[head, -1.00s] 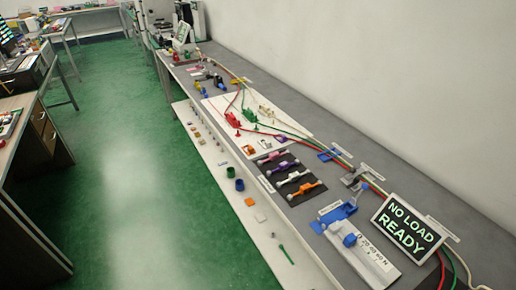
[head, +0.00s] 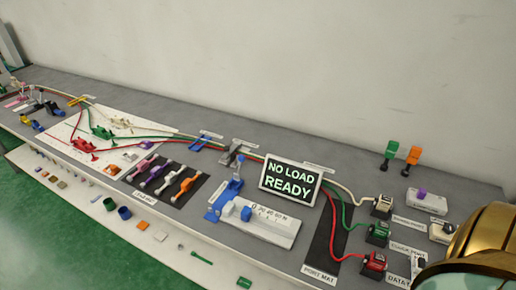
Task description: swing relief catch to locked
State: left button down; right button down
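No label reading "relief catch" is legible, so I cannot tell which fixture it is. A blue lever fixture (head: 227,195) with an upright arm stands on the bench left of the display. In front of it is a white scaled block (head: 262,226) with a blue part. Behind them are a grey clamp-like fixture (head: 233,153) and a small blue fixture (head: 203,141). Several coloured levers (head: 171,177) sit on a dark panel to the left. Neither gripper is in view.
A display (head: 291,181) reads "NO LOAD READY". Red, green and white cables run to connectors (head: 377,233) beside the dark port mat (head: 322,250). Green and orange parts (head: 402,156) stand at the back right. Small loose parts lie on the lower front shelf (head: 165,240).

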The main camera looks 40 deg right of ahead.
aim_at(233, 155)
jog(key=z, duration=0.9)
